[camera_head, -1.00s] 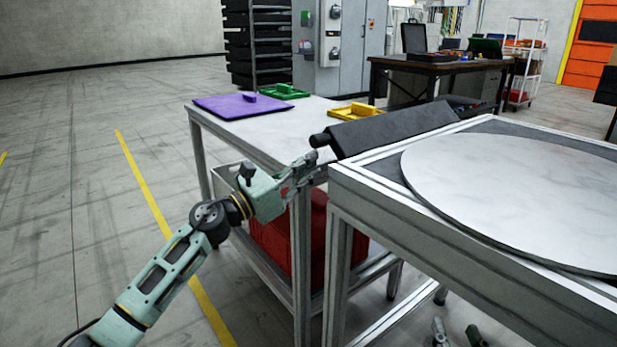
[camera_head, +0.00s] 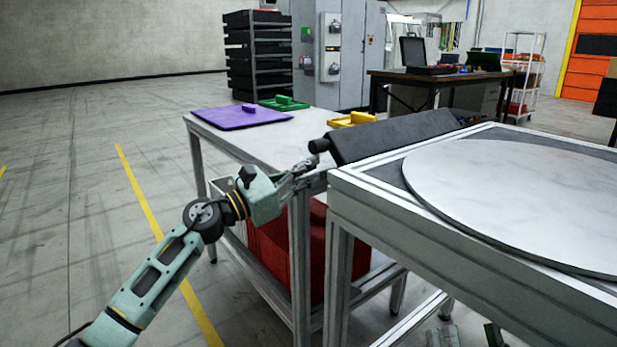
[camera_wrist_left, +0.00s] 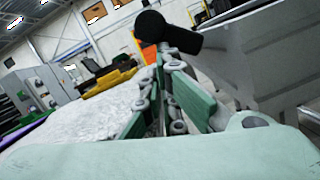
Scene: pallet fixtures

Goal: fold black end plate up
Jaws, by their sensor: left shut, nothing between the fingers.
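The black end plate (camera_head: 400,137) is a long dark panel at the near table's far left edge. It is tilted, not upright. A round black knob (camera_head: 318,146) sticks out at its left end and shows large in the left wrist view (camera_wrist_left: 165,34). My left gripper (camera_head: 311,164) is shut and empty, just below and beside the knob. In the left wrist view its fingertips (camera_wrist_left: 168,56) are together close under the knob; I cannot tell whether they touch it. My right gripper (camera_head: 466,337) shows only as two separated fingertips at the bottom edge.
The near table (camera_head: 345,190) carries a large round pale disc (camera_head: 520,200). The table behind (camera_head: 250,142) holds a purple plate (camera_head: 240,117), a green tray (camera_head: 284,103) and a yellow tray (camera_head: 352,119). A red bin (camera_head: 270,250) stands below. Open floor lies left.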

